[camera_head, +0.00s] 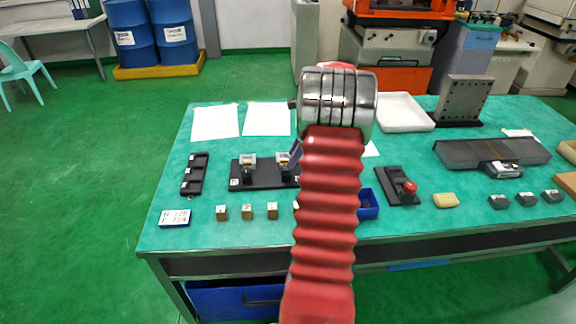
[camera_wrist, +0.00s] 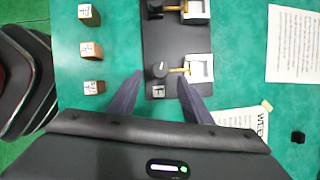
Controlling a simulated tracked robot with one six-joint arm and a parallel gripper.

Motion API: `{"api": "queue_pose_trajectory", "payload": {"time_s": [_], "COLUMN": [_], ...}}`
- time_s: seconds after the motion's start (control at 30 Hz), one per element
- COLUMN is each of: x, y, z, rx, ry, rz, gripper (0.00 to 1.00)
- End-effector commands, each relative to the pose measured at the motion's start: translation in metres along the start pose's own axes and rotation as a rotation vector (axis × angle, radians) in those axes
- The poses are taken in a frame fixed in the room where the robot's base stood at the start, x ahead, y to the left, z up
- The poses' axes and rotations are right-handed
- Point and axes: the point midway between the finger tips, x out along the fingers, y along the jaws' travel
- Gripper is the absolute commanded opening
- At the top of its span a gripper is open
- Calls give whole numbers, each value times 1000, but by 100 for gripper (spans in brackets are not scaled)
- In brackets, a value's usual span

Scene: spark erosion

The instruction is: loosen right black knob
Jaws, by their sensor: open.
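A black base plate (camera_head: 262,184) carries two silver clamp fixtures side by side on the green table. The right black knob (camera_wrist: 158,70) lies in the wrist view beside a brass rod and a silver square frame (camera_wrist: 200,68). My gripper (camera_wrist: 160,76) is open, with one dark finger on each side of this knob. I cannot tell whether either finger touches it. The left black knob (camera_wrist: 155,8) is at the top edge of the wrist view and also shows in the head view (camera_head: 247,176). In the head view my red arm hides the plate's right end.
Several small wooden blocks (camera_wrist: 91,50) stand in a row in front of the plate. White paper sheets (camera_head: 267,119) lie behind it. A black slotted holder (camera_head: 195,174) is at left. A blue bin (camera_head: 369,205) and a red-knobbed fixture (camera_head: 409,188) are right of my arm.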

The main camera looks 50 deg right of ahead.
Motion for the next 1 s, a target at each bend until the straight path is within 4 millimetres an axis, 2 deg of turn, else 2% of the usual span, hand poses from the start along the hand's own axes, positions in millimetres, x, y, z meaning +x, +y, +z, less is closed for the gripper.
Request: {"api": "queue_pose_trajectory", "payload": {"time_s": [0.2,0.4,0.73,1.0], "x": [34,51,54,54], "y": [0,0,0,0], "z": [1,1,1,1], "rx": [-1,-1,-1,-1], "ry": [-1,-1,0,0], "rz": [3,1,0,0], "gripper": [45,45,45,27]}}
